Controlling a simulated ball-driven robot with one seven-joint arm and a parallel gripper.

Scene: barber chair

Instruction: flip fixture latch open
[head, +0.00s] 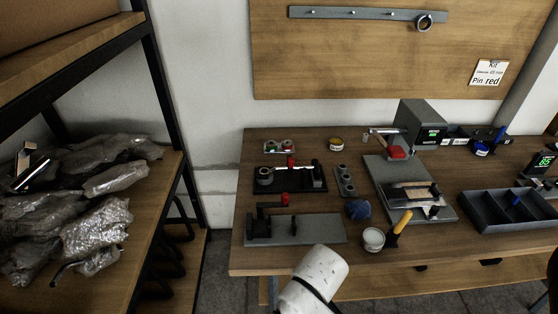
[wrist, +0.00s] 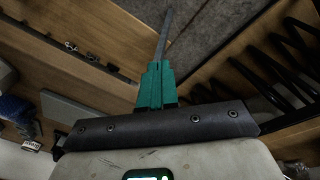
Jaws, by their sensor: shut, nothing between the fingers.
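Several fixtures stand on the wooden bench in the head view; which one the task means is not marked. The front left fixture (head: 315,229) is a grey plate with a black clamp arm and a red knob (head: 285,198). Behind it, a black fixture (head: 305,187) has a red-tipped upright lever (head: 290,162). My gripper (wrist: 158,70) shows in the wrist view with teal fingers together, empty and apart from any fixture. In the head view only my white arm shows, at the bench's front edge.
A dark divided tray (head: 478,215), a white tub (head: 373,239), a yellow-handled tool (head: 400,226) and a blue item (head: 358,209) are on the bench (head: 240,260). A shelf with wrapped bags (head: 95,225) stands left, across a floor gap.

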